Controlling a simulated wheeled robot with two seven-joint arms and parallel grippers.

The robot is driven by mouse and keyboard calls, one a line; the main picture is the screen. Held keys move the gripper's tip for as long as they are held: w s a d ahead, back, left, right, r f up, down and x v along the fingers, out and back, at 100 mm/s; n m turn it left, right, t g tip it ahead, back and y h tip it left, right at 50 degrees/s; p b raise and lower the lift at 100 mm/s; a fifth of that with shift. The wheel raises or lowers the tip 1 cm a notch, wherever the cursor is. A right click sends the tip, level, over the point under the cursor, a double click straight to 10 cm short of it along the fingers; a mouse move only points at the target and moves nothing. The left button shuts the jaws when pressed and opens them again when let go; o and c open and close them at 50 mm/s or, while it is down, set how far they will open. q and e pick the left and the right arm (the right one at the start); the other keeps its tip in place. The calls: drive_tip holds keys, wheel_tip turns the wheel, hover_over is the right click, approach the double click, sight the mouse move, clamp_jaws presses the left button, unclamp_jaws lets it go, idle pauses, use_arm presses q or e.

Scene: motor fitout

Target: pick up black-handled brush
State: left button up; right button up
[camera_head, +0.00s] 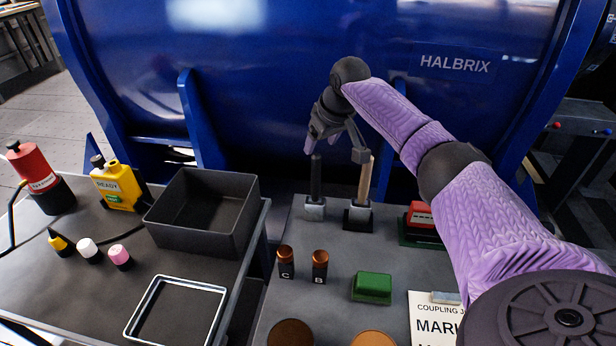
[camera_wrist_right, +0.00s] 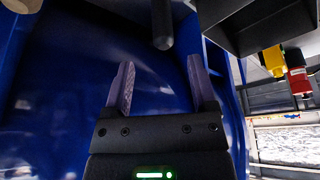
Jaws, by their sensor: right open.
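The black-handled brush (camera_head: 316,180) stands upright in a grey block holder (camera_head: 315,209) at the far edge of the table. My right gripper (camera_head: 334,152) is open and empty, pointing down by the top of its handle. In the head view the black handle's top is close to the left finger. In the right wrist view the black handle (camera_wrist_right: 162,24) shows just beyond the open fingers (camera_wrist_right: 160,68), roughly in line with the gap between them. A tan-handled brush (camera_head: 365,182) stands upright just right of the black one. My left gripper is not in view.
A big blue motor housing (camera_head: 290,60) rises close behind the gripper. A dark open bin (camera_head: 181,228) stands left. Copper-topped cylinders (camera_head: 286,262), a green block (camera_head: 372,287) and a red item (camera_head: 420,215) sit on the table. Bottles (camera_head: 117,186) stand farther left.

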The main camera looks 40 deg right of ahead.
sight(314, 163)
drive_tip(key=b+x, duration=0.1)
drive_tip(key=x, duration=0.1)
drive_tip(key=shift+f, duration=0.4)
drive_tip(key=b+x, duration=0.2)
drive_tip(key=x, duration=0.1)
drive_tip(key=b+x, duration=0.1)
drive_tip(key=shift+s+a+f+b, duration=0.15)
drive_tip(key=shift+a+f+b, duration=0.1)
drive_tip(key=shift+f+b, duration=0.2)
drive_tip(key=shift+r, duration=0.2)
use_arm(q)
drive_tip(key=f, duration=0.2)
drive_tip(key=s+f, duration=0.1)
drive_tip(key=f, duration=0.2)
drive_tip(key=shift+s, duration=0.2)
use_arm(e)
clamp_jaws()
